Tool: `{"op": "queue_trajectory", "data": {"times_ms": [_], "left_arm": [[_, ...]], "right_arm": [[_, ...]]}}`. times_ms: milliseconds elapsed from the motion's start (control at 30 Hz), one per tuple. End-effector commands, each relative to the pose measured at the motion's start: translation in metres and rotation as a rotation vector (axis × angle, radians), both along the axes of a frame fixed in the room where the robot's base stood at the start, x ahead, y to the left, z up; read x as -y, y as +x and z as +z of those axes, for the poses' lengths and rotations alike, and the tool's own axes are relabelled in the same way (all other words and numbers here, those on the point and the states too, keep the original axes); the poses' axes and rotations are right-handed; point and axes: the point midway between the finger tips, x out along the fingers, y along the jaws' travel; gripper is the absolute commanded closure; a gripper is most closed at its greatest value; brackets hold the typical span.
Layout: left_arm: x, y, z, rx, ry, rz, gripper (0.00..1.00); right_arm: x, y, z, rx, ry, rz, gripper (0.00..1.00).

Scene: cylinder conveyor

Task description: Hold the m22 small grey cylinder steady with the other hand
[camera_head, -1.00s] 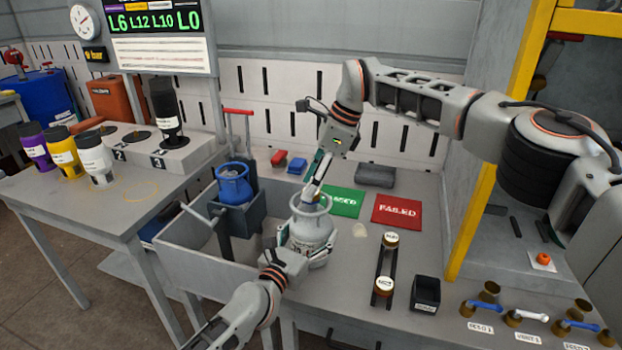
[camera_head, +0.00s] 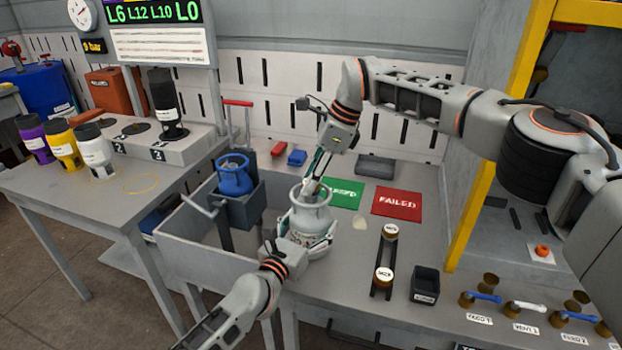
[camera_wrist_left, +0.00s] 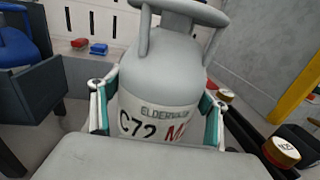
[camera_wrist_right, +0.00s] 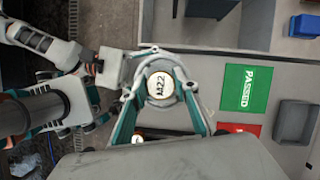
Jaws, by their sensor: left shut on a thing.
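The small grey cylinder (camera_head: 311,218) stands upright on the bench with a collar on top. In the left wrist view its body (camera_wrist_left: 158,92) bears the lettering "ELDERWALD" and "C72 M", the rest partly hidden. My left gripper (camera_head: 312,247) is shut on its lower body, one finger on each side. My right gripper (camera_head: 314,184) points down from above at the collar.
A blue cylinder (camera_head: 233,179) sits in a grey holder at the left. Green PASSED (camera_head: 345,195) and red FAILED (camera_head: 397,203) mats lie behind.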

Motion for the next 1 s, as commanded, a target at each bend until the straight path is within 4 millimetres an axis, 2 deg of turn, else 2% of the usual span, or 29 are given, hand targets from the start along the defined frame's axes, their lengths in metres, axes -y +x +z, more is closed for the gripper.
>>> {"op": "queue_trajectory", "data": {"times_ms": [33, 67, 267, 800, 1000], "left_arm": [[-0.0004, 0.0002, -0.0001, 0.000, 0.001, 0.001, 0.51], [-0.0004, 0.0002, -0.0001, 0.000, 0.001, 0.001, 0.51], [-0.0004, 0.0002, -0.0001, 0.000, 0.001, 0.001, 0.51], [-0.0003, 0.0000, -0.0001, 0.000, 0.001, 0.000, 0.51], [-0.0003, 0.0000, -0.0001, 0.000, 0.001, 0.000, 0.51]], "right_arm": [[0.0001, 0.0001, 0.0000, 0.000, 0.000, 0.000, 0.93], [0.0001, 0.0001, 0.0000, 0.000, 0.000, 0.000, 1.00], [0.0007, 0.0002, -0.0002, 0.001, -0.001, -0.024, 1.00], [0.0003, 0.0000, 0.0000, 0.003, 0.001, -0.436, 1.00], [0.0007, 0.0007, -0.0003, 0.003, 0.000, -0.523, 1.00]]}}
